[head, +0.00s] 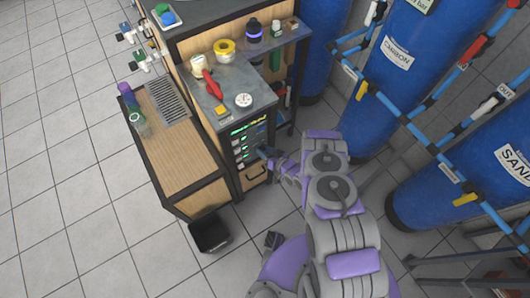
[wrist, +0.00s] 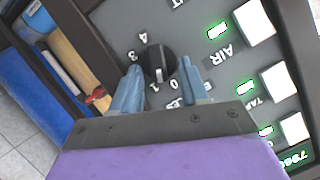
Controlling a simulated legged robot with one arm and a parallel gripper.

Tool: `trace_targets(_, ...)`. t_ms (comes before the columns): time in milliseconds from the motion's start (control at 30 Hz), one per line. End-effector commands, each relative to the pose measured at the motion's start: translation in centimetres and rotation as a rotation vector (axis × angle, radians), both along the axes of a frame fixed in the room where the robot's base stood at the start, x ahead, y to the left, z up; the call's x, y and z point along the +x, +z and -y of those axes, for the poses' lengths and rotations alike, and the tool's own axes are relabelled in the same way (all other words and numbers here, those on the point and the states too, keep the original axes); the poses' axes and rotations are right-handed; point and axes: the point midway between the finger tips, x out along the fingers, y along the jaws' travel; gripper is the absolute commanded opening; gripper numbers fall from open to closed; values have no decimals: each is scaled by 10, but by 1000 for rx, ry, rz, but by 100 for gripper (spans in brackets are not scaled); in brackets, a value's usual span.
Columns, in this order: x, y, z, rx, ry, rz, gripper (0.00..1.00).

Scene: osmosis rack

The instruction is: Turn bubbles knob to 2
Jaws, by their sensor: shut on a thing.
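The bubbles knob (wrist: 157,62) is a round black dial with a white pointer mark on the grey control panel (wrist: 110,20). In the wrist view the pointer faces down, near the 1 and 0 marks; its exact setting is hard to tell. The marks 4 and 3 show at upper left; the 2 is hidden, seemingly by the left finger. My gripper (wrist: 160,68) has its blue-grey fingers on either side of the knob, shut on it. In the head view my gripper (head: 264,153) reaches the front of the panel (head: 248,140), and the knob is hidden.
White switches, including the AIR switch (wrist: 254,22), and green displays (wrist: 217,31) sit right of the knob. A wooden bench (head: 180,135) adjoins the rack at left, with a black bin (head: 209,232) on the floor. Blue tanks (head: 400,75) stand at right.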

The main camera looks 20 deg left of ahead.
Motion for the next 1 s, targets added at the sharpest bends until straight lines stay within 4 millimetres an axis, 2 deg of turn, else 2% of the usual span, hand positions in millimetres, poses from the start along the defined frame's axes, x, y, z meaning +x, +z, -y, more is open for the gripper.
trace_targets(33, 6, 0, 2, 28, -7, -21, 14)
trace_targets(1000, 11, -15, 10, 567, -10, -657, 14)
